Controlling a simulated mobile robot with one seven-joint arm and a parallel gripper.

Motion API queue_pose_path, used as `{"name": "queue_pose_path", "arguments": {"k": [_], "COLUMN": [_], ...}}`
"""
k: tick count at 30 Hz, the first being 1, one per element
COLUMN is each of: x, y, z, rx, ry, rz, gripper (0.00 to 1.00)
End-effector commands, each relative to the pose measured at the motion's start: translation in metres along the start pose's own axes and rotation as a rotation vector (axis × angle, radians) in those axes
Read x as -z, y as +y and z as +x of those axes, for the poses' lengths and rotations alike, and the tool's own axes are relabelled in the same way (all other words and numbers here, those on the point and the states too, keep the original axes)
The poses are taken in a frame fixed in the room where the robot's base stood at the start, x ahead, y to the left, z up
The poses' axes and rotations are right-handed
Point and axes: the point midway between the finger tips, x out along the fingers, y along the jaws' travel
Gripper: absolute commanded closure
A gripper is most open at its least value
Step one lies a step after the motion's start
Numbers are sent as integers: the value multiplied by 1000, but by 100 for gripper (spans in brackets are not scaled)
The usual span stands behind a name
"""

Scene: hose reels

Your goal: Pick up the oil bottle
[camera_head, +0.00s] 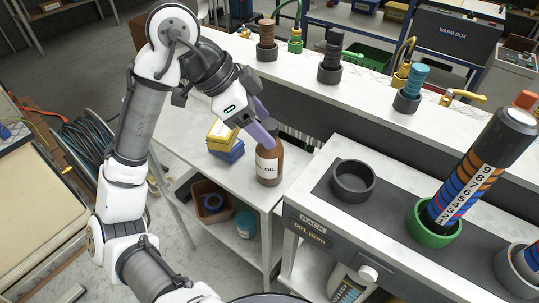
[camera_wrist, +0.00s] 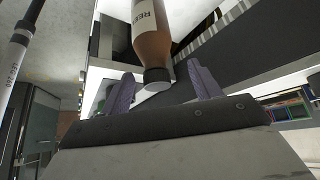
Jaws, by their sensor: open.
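Space shows between the cap and the right finger. I cannot tell whether the left finger touches the bottle.
Yellow and blue boxes (camera_head: 224,139) sit just left of the bottle. The rack (camera_head: 313,222) to the right holds an empty dark cup (camera_head: 353,181) and a tall striped column (camera_head: 476,170) in a green cup. A bin (camera_head: 212,207) and teal jar (camera_head: 246,225) are on the lower shelf.

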Motion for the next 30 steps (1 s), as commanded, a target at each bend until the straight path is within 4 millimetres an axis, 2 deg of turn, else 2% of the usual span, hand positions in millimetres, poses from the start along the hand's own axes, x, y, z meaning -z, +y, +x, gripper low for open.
{"name": "queue_pose_path", "arguments": {"k": [9,17,20,30], "x": [3,3,3,2], "y": [6,6,6,6], "z": [41,45,44,44], "rx": [-2,0,0,-1], "ry": [2,1,1,1], "rz": [2,2,2,1], "gripper": [37,37,48,92]}}
